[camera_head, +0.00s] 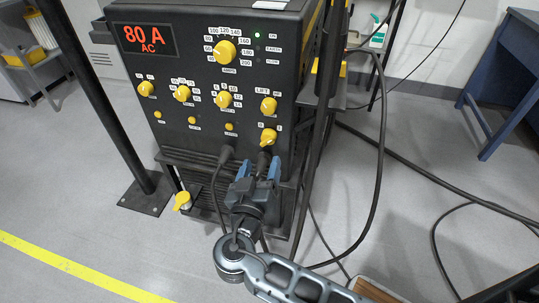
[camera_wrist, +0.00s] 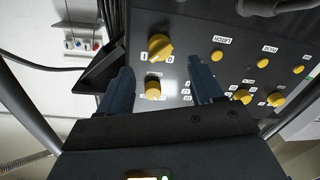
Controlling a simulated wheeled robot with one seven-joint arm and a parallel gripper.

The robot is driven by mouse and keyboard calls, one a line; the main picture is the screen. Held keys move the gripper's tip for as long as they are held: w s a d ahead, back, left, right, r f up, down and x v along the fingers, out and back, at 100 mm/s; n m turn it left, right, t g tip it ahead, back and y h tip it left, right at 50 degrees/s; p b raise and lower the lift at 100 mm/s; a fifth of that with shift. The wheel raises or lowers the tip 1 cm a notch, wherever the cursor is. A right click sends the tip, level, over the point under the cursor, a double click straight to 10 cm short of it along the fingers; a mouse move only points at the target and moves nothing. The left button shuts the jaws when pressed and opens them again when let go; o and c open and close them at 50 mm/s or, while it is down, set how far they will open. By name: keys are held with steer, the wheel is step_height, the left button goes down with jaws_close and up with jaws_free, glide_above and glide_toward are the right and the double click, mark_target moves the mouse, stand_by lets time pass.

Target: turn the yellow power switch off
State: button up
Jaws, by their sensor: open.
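The yellow power switch (camera_head: 268,136) is the lowest right knob on the black machine's front, with marks 0 and I beside it. It also shows in the wrist view (camera_wrist: 160,47), with I on its left and 0 on its right. I cannot tell for sure which mark it points to. My gripper (camera_head: 259,168) is open and empty, with blue fingers, a little below the switch in the head view. In the wrist view the fingertips (camera_wrist: 160,68) are spread to either side of the knob column, and the switch lies just beyond them, not visibly touched.
The machine's panel (camera_head: 172,125) carries several other yellow knobs; the LIFT knob (camera_head: 268,104) is directly above the switch. A red display (camera_head: 147,39) reads 80 A AC. Dark posts (camera_head: 95,90) flank the machine, and black cables (camera_head: 377,150) hang at right. A yellow handle (camera_head: 182,201) is low left.

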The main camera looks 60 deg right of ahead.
mark_target(267, 144)
steer(key=x, duration=0.7)
steer(key=shift+w+d+r, duration=0.2)
steer(key=shift+d+r, duration=0.05)
steer(key=shift+d, duration=0.05)
steer(key=shift+c, duration=0.3)
steer(key=c, duration=0.9)
